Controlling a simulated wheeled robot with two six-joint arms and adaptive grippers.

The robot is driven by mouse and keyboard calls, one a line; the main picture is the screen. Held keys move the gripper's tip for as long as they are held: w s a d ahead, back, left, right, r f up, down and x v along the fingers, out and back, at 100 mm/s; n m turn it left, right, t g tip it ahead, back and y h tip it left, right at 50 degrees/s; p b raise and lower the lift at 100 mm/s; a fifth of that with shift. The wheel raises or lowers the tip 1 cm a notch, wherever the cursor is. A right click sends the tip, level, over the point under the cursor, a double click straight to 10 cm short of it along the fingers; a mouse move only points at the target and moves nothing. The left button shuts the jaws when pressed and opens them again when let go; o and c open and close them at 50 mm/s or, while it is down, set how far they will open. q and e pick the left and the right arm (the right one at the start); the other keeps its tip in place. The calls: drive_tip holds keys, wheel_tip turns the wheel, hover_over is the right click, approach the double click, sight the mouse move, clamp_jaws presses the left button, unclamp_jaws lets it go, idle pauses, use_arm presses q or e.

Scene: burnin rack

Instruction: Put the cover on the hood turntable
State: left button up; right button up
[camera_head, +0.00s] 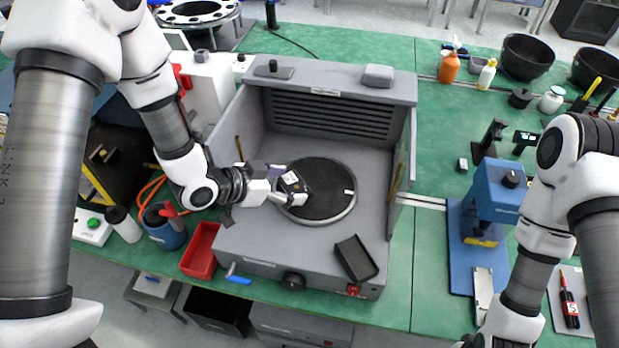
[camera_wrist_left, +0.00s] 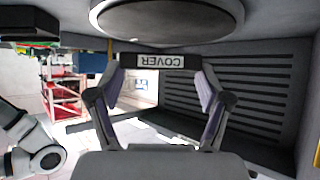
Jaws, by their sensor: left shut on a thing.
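The hood turntable is a round dark disc with a pale rim (camera_head: 330,194) inside the open grey hood (camera_head: 399,87); in the left wrist view its edge (camera_wrist_left: 166,30) is at the top. My left gripper (camera_head: 288,188) reaches in from the left over the disc's left part. It is shut on the cover, a small dark piece with a white label (camera_head: 291,178). In the left wrist view the label reads "COVER", upside down, and the cover (camera_wrist_left: 155,61) spans between the fingertips (camera_wrist_left: 160,75). I cannot tell whether it touches the disc. My right gripper is out of view.
A dark open tray (camera_head: 356,258) lies on the hood's front ledge. A red bin (camera_head: 201,250) and a blue cup (camera_head: 165,228) stand left of the hood. A blue press (camera_head: 494,205) stands to the right. Green table between hood and press is mostly clear.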

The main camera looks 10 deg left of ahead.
sight(308, 183)
use_arm(q)
drive_tip(key=w+d, duration=0.1)
drive_tip(key=w+d+p, duration=0.1)
drive_tip(key=w, duration=0.1)
drive_tip(key=shift+w+d, duration=0.15)
drive_tip(key=shift+d, duration=0.15)
drive_tip(key=shift+w+d, duration=0.25)
drive_tip(key=shift+d, duration=0.05)
drive_tip(key=shift+w+d+p, duration=0.3)
drive_tip(key=shift+w+p, duration=0.05)
drive_tip(key=shift+p, duration=0.05)
drive_tip(key=f, duration=0.2)
drive_tip(key=f+p, duration=0.1)
drive_tip(key=f, duration=0.1)
drive_tip(key=shift+w+a, duration=0.15)
drive_tip(key=shift+w, duration=0.05)
drive_tip(key=shift+s, duration=0.15)
drive_tip(key=o, duration=0.9)
drive_tip(key=shift+o, duration=1.2)
drive_tip(key=shift+f, duration=0.1)
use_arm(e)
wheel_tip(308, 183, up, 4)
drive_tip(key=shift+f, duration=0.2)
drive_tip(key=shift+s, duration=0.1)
